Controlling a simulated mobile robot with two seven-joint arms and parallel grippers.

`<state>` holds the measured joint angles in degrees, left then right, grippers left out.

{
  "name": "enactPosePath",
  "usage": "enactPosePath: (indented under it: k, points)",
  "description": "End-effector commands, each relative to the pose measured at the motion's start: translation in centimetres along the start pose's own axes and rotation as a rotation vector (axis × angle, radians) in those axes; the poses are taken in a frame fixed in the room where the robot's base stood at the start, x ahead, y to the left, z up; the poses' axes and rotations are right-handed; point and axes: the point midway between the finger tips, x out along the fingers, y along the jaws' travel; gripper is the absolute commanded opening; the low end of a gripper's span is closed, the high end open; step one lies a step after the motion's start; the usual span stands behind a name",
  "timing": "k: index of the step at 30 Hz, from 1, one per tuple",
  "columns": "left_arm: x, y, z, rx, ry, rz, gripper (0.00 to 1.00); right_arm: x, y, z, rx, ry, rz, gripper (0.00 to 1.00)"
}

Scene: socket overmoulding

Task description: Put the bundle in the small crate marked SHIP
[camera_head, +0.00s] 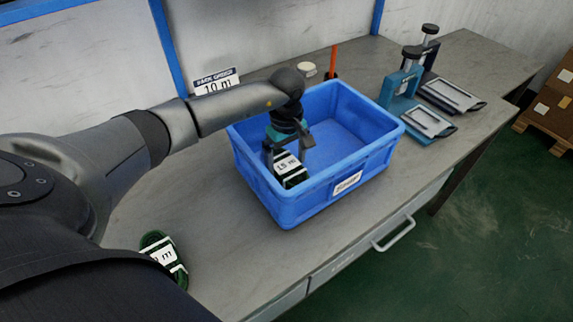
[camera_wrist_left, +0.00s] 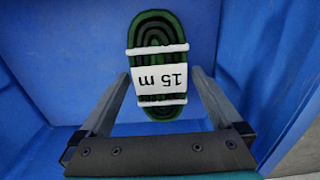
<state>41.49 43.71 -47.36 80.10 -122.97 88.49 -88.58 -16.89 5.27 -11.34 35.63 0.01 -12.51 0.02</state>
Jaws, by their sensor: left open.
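A green and black coiled bundle (camera_head: 291,171) with white ties and a "15 m" label is inside the blue crate (camera_head: 292,209), near its front left corner. The crate has a white label on its front whose word is too blurred to read surely. My left gripper (camera_head: 288,148) reaches down into the crate, open, its fingers either side of the bundle. In the left wrist view the bundle (camera_wrist_left: 158,105) lies just beyond and between the spread fingers (camera_wrist_left: 160,76). Another green bundle (camera_head: 162,257) lies on the table at lower left; its label is partly hidden. My right gripper is out of view.
A sign reading "PACK ORDER 10 m" (camera_head: 216,84) stands behind my left arm. Two clamp-like devices with trays (camera_head: 425,122) stand to the right of the crate. A white round item (camera_head: 306,69) and an orange rod (camera_head: 333,61) are behind it. The table front is clear.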

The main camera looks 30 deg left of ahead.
Motion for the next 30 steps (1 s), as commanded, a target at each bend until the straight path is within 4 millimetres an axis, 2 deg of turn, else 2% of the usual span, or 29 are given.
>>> enactPosePath:
  k: [1,6,12,18,30]
  points:
    - [-1.4,0.1,-0.1,0.002,0.004,0.003,1.0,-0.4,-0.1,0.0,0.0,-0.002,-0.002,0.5]
    - [-5.3,0.1,-0.1,0.0,0.003,0.003,1.0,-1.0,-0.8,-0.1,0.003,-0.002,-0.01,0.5]
    - [-8.7,0.1,-0.1,0.0,0.002,0.002,1.0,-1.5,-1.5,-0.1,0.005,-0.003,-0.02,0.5]
    - [-10.0,0.0,0.0,-0.001,0.001,-0.001,1.0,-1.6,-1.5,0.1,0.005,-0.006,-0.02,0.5]
    - [-10.6,0.0,0.0,0.0,0.001,-0.001,1.0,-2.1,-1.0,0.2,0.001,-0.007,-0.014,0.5]
